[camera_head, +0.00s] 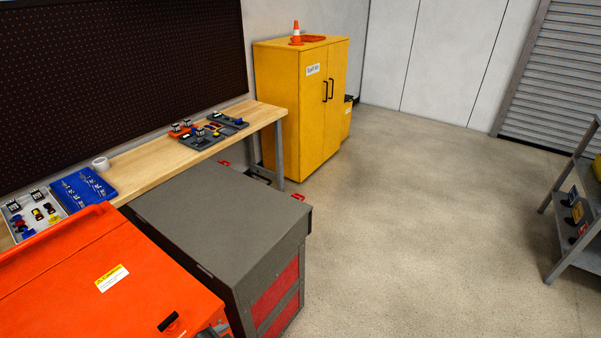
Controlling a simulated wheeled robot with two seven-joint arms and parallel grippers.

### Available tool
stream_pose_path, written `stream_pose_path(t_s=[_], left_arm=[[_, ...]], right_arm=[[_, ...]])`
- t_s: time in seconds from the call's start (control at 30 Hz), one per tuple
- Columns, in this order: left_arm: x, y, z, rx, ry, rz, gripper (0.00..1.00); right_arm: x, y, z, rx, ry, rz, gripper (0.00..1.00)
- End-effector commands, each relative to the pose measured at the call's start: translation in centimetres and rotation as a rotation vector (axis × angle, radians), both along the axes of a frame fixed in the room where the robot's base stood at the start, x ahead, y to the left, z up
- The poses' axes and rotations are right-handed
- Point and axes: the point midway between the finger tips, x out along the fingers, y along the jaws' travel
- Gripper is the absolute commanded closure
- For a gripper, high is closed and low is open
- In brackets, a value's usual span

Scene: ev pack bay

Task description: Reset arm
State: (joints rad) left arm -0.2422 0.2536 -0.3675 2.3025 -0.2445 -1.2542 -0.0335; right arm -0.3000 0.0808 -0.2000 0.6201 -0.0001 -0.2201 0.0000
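Neither of my grippers and neither of my arms shows in the head view. Whether they are open, shut or holding anything cannot be seen. The task names no object of its own.
An orange cabinet (100,280) fills the lower left, beside a grey chest (225,215) with red side panels. Behind them stands a wooden workbench (165,165) with trays of small parts. A yellow cabinet (290,110) stands at the back. A grey shelf (560,235) is at right. The floor (420,220) between is clear.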

Motion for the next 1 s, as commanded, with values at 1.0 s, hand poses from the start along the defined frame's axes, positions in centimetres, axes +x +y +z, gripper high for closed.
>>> stream_pose_path(t_s=[1.0], left_arm=[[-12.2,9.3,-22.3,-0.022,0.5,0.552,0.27]], right_arm=[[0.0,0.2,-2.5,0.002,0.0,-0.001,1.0]])
